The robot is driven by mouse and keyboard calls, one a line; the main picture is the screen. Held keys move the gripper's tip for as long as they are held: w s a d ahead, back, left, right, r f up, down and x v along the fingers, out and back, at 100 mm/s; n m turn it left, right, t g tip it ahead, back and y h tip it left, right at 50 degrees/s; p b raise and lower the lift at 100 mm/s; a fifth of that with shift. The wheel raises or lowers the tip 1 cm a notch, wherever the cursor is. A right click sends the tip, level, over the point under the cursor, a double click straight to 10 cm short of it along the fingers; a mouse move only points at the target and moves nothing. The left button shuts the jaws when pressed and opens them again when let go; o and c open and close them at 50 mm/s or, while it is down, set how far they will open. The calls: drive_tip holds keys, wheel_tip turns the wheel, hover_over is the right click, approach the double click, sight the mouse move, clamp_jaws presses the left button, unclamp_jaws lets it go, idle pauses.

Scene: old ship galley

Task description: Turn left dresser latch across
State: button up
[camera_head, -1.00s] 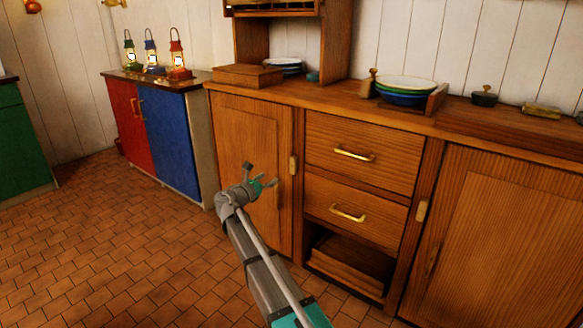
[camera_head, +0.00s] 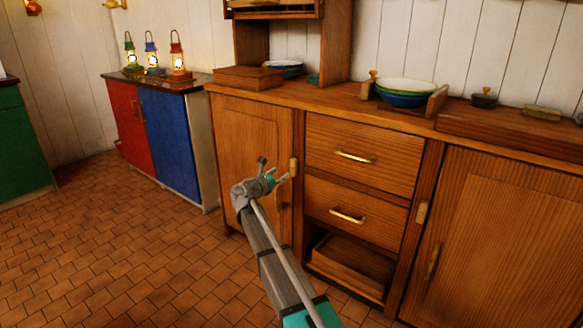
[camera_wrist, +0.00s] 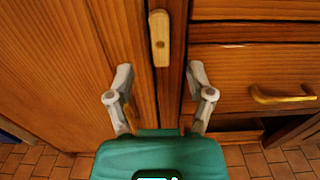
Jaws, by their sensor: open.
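The left dresser latch (camera_head: 294,167) is a small pale wooden tab standing upright on the post between the left door and the drawers. It also shows in the wrist view (camera_wrist: 160,38), upright, ahead of my fingers and roughly centred between them. The left dresser door (camera_head: 243,150) is closed. My gripper (camera_head: 272,169) is open and empty, in front of the door's right side, just left of the latch in the head view. In the wrist view, my gripper's fingers (camera_wrist: 160,74) are spread, with the latch beyond the tips. I cannot tell the exact gap.
Two drawers with brass handles, the upper (camera_head: 355,157) and the lower (camera_head: 347,216), are right of the latch. A right latch (camera_head: 422,213) stands upright by the right door. Bowls (camera_head: 404,92) sit on the dresser top. Open tiled floor (camera_head: 130,250) lies to the left.

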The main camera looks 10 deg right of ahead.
sight(292, 165)
drive_tip(key=x, duration=0.7)
drive_tip(key=shift+w+d, duration=0.15)
drive_tip(key=shift+w, duration=0.05)
clamp_jaws()
